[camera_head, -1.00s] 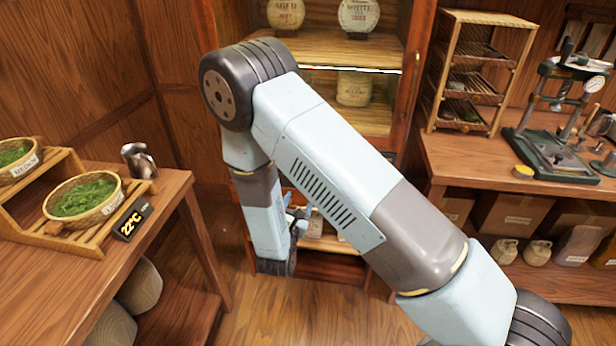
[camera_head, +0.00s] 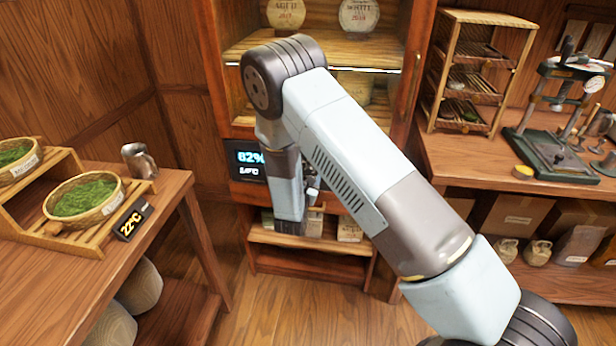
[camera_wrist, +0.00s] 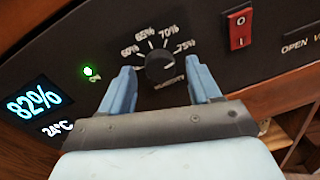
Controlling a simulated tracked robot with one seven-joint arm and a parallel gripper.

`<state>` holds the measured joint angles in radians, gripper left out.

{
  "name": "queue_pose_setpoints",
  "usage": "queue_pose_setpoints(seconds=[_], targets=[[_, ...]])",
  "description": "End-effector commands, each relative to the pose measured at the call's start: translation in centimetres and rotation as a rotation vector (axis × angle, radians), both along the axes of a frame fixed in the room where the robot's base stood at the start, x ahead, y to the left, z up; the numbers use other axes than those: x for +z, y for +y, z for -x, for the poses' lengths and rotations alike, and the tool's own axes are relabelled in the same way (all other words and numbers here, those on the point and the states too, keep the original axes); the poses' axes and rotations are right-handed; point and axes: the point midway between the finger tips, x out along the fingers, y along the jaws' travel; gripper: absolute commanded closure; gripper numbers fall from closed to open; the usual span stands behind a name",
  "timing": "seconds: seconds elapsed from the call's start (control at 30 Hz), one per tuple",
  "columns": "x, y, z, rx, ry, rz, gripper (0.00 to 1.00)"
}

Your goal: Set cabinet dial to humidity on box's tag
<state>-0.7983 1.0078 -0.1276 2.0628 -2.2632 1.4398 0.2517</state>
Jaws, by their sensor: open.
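The black round dial (camera_wrist: 160,66) is on the dark cabinet panel in the wrist view, with marks from 60% to 75% and the word HUMIDITY below. Its pointer setting is too small to tell. My gripper (camera_wrist: 162,80) is open, its blue fingers on either side of the dial; I cannot tell if they touch it. The cabinet's display (camera_head: 250,160) reads 82%; it also shows in the wrist view (camera_wrist: 34,103), with 24°C. My arm hides the dial in the head view. A small box (camera_head: 349,228) stands on the cabinet's low shelf; no tag is readable.
A red switch (camera_wrist: 240,28) and a green lamp (camera_wrist: 91,72) flank the dial. Round tea cakes (camera_head: 359,15) stand on the upper shelf. A side table with tea baskets (camera_head: 85,196) is at left; a bench with a press (camera_head: 555,155) is at right.

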Motion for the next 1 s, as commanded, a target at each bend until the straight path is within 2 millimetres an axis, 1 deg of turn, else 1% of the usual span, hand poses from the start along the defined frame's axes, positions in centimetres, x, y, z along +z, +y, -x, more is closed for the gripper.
queue_pose_setpoints(seconds=[0.1, 0.37, 0.9, 0.93, 1.0], targets=[[0.02, -0.08, -0.41, 0.000, -0.001, 0.000, 0.38], [0.04, -0.09, -0.47, 0.000, -0.001, 0.000, 0.38], [0.04, -0.09, -0.45, -0.001, -0.001, 0.000, 0.89], [0.03, -0.10, -0.45, -0.001, -0.001, 0.000, 0.92], [0.04, -0.09, -0.45, -0.001, -0.001, 0.000, 0.93]])
